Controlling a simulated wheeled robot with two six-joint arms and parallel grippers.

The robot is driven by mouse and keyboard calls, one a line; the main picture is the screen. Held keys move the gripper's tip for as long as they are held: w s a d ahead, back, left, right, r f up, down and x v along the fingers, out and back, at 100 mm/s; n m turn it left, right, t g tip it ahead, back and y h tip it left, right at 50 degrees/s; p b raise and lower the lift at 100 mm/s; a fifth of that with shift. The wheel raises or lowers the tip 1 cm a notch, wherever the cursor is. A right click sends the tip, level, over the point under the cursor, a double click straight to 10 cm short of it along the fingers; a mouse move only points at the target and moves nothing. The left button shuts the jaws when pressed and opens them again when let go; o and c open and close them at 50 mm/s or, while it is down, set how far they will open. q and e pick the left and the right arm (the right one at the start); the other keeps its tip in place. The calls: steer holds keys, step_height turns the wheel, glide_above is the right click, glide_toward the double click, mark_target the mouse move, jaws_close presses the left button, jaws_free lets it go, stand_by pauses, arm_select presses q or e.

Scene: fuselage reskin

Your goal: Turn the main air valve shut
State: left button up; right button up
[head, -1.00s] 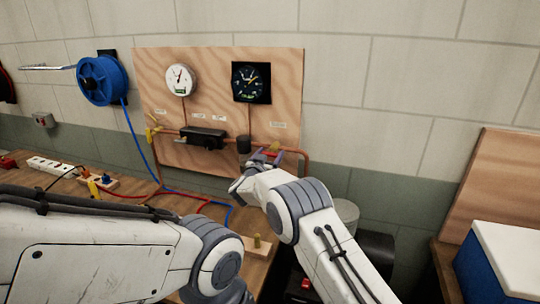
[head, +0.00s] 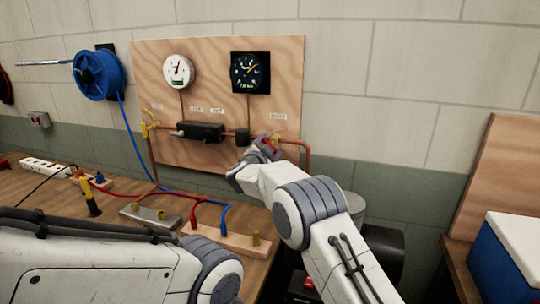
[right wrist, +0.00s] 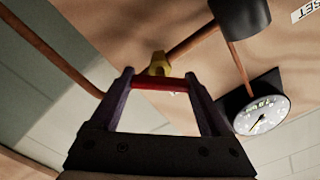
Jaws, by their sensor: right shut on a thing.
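The valve has a yellow body (right wrist: 157,63) and a red bar handle (right wrist: 160,83). It sits on the copper pipe at the right of the wooden panel, and its yellow body also shows in the head view (head: 277,139). My right gripper (right wrist: 160,86) is shut on the red handle, one dark finger at each end of the bar. In the head view my right gripper (head: 262,150) is at the panel's lower right and partly covers the handle. Only a link of my left arm shows at the lower left; its gripper is out of view.
The panel (head: 150,80) carries a white gauge (head: 178,71), a dark gauge (head: 250,72), a black regulator block (head: 200,131) and another yellow valve (head: 149,124). A blue hose reel (head: 97,76) hangs left. The bench below holds hoses and fittings. A blue box (head: 505,262) stands right.

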steer(key=m+b, duration=0.1)
steer(key=m, duration=0.1)
steer(key=m+b, duration=0.1)
steer(key=b, duration=0.1)
steer(key=m+b, duration=0.1)
steer(key=m, duration=0.1)
steer(key=shift+d+f+m, duration=0.1)
steer(key=shift+f+m, duration=0.2)
steer(key=shift+m+b, duration=1.35)
steer(key=shift+m, duration=0.55)
steer(key=o, duration=1.2)
steer(key=shift+r, duration=0.15)
steer(key=b+v, duration=0.4)
steer(key=v, duration=0.6)
steer(key=shift+s, duration=0.25)
